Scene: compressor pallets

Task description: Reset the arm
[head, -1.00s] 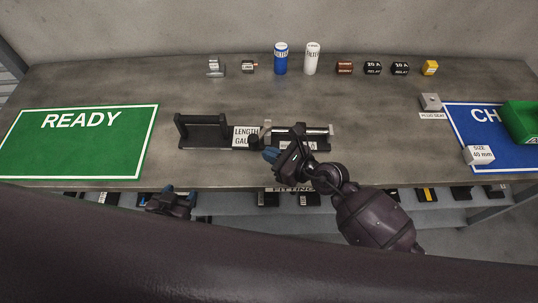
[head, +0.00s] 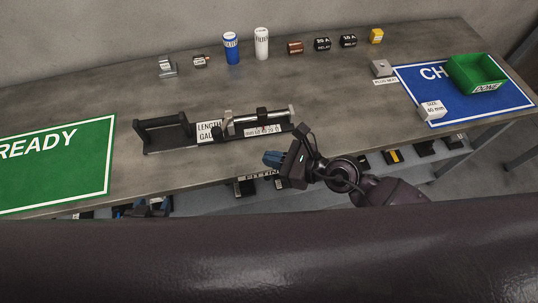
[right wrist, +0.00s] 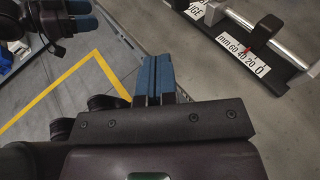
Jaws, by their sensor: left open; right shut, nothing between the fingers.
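My right gripper (head: 274,159) has blue fingertips. It is shut and empty, just in front of the table's front edge, below the length gauge's scale end. In the right wrist view its blue fingers (right wrist: 152,78) are together with nothing between them. My left gripper (head: 150,208) is open, low at the table's front edge and partly hidden by my dark body. Part of it also shows at the top left of the right wrist view (right wrist: 80,14). The length gauge (head: 165,140) lies on the table with its silver rail and scale, apart from both grippers.
A green READY mat (head: 75,170) lies at left. A blue mat (head: 500,101) at right holds a green bin (head: 475,72) and a size 40 mm block (head: 431,110). Cans and small parts line the back. A lower shelf holds dark parts. The middle table is mostly clear.

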